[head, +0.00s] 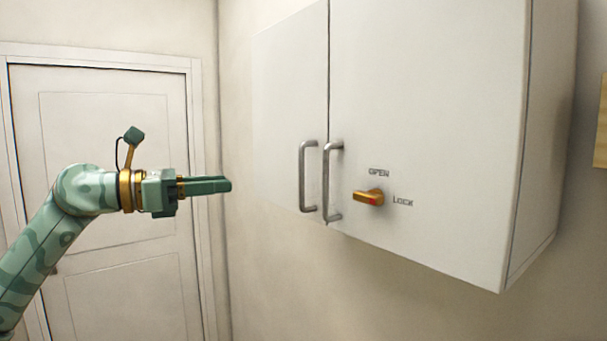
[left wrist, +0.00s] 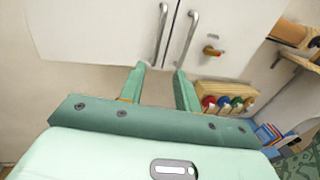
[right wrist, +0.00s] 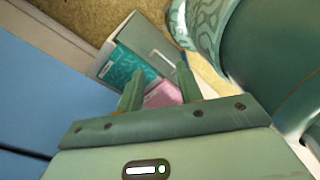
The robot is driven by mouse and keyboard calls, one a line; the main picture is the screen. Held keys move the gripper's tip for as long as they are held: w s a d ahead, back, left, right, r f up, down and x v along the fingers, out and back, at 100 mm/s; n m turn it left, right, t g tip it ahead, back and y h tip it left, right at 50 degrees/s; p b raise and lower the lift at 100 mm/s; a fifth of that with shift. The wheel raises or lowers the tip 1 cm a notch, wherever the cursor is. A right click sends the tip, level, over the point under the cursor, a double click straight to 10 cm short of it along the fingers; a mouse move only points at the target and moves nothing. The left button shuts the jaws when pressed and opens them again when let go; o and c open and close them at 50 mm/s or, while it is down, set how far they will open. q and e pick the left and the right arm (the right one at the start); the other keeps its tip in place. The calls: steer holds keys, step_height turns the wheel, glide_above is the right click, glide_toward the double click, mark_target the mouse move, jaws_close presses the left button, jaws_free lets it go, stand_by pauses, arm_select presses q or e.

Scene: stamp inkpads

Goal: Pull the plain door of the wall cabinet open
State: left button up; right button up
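The white wall cabinet's plain left door (head: 285,85) is shut, with a vertical grey bar handle (head: 307,176) near its right edge. The right door (head: 430,110) is also shut and has its own bar handle (head: 331,182). It bears an orange knob (head: 369,197), its red mark towards the word LOCK. My left gripper (head: 230,185) is left of the plain door's handle, apart from it. In the left wrist view its fingers (left wrist: 160,69) are open and empty, below the two handles. My right gripper (right wrist: 160,67) shows only in its wrist view, open and empty.
In the left wrist view, a wooden rack with several coloured knobs (left wrist: 225,94) stands below the cabinet. A room door (head: 110,190) is behind my left arm. The right wrist view shows a teal binder (right wrist: 130,66) and a pink thing (right wrist: 162,95) near the fingers.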

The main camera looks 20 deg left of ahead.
arm_select(q)
steer(key=p+x, duration=0.5)
steer(key=x, duration=1)
steer(key=shift+w+f, duration=0.15)
steer(key=shift+w, duration=0.05)
steer(key=shift+c, duration=0.2)
jaws_close()
